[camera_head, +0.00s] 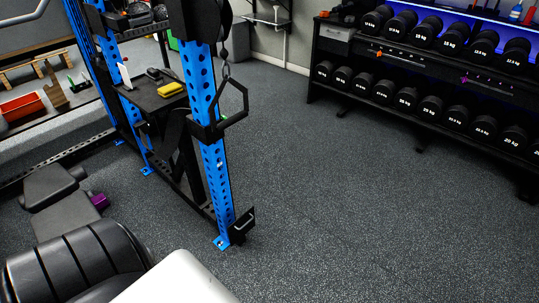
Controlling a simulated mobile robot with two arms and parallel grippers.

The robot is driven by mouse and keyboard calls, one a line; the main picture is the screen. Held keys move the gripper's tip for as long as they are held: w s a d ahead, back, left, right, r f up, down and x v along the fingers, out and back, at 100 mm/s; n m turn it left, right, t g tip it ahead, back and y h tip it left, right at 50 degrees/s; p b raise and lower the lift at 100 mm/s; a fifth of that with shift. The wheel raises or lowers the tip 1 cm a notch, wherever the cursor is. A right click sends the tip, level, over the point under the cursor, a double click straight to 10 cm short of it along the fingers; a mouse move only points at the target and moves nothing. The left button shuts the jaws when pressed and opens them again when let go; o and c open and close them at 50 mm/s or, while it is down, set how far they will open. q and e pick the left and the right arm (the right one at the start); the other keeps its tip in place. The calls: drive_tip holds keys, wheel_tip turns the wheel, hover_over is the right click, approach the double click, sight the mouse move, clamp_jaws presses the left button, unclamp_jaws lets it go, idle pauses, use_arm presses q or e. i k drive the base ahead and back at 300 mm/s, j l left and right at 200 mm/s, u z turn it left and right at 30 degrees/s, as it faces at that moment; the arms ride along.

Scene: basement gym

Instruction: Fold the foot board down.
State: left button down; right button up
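A small black plate (243,224), which looks like the foot board, is at the foot of the near blue rack upright (215,165), close to the floor. It seems to stand tilted up against the upright, but its exact angle is hard to tell. Above it, a black handle (236,106) hangs on a cable beside the same upright. Neither of my grippers is in view.
A dumbbell rack (330,85) stands along the back right. A black shelf (158,98) with small items is on the blue rack. Bench pads (52,184) lie at the left. The rubber floor (350,200) right of the rack is clear.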

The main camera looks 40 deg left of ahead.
sight(245, 229)
drive_tip(key=i+l+u, duration=0.1)
drive_tip(key=i+u, duration=0.4)
drive_tip(key=i+l+u, duration=0.3)
drive_tip(key=i+u, duration=0.2)
drive_tip(key=i+l+u, duration=0.75)
drive_tip(key=u, duration=0.15)
drive_tip(key=i+l+u, duration=0.2)
drive_tip(key=l+u, duration=0.15)
drive_tip(key=i+l+u, duration=0.2)
drive_tip(key=l+u, duration=0.2)
drive_tip(key=i+l+u, duration=0.1)
drive_tip(key=l+u, duration=0.3)
